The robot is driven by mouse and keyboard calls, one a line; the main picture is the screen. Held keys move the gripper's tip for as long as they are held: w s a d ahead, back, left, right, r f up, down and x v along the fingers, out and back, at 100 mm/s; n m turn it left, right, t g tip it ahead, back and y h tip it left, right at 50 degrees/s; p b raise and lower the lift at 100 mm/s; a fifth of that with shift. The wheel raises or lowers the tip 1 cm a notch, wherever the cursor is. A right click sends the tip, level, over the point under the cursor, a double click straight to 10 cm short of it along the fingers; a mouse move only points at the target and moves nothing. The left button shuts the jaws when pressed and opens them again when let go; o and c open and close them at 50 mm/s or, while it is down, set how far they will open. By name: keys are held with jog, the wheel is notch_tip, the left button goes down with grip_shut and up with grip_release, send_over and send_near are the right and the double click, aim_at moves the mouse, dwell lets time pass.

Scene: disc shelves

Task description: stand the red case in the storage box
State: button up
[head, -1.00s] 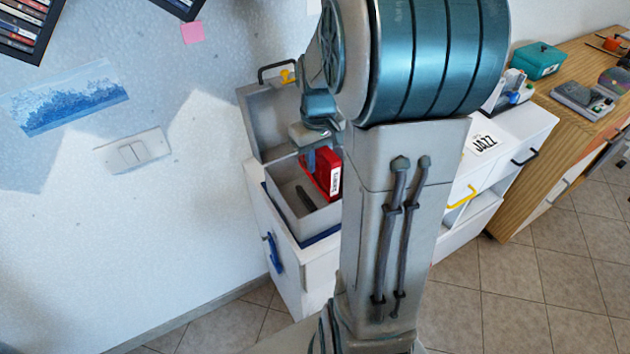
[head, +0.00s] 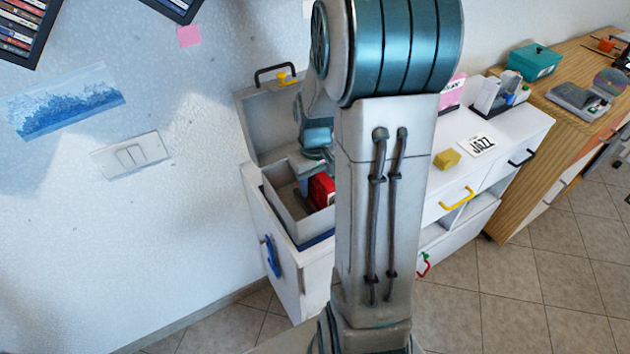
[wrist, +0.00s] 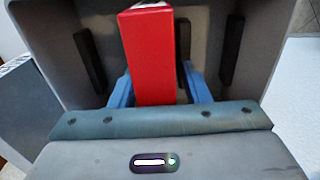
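The red case (head: 321,190) is upright inside the grey storage box (head: 283,208), its lower part hidden by the box wall and my arm. In the wrist view the red case (wrist: 152,62) stands between the two blue fingers of my gripper (wrist: 158,85), which flank it closely and look shut on it. Whether its lower end touches the box floor is hidden. The storage box also fills the wrist view around the case, with dark upright strips on its inner wall (wrist: 205,25). In the head view my gripper (head: 318,158) is just above the case, partly behind my arm.
The box stands on a white cabinet (head: 300,280) against the wall. A grey raised panel (head: 262,115) stands behind it. To the right are a yellow block (head: 447,159), a JAZZ card (head: 477,145) and a pink case (head: 453,90). A teal box (head: 534,60) sits on the wooden unit.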

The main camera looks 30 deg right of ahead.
notch_tip(320, 180, up, 12)
jog(key=shift+r, duration=0.1)
jog(key=s+a+r+t, duration=0.1)
jog(key=s+a+t, duration=0.2)
jog(key=s+a, duration=0.9)
jog(key=shift+s, duration=0.25)
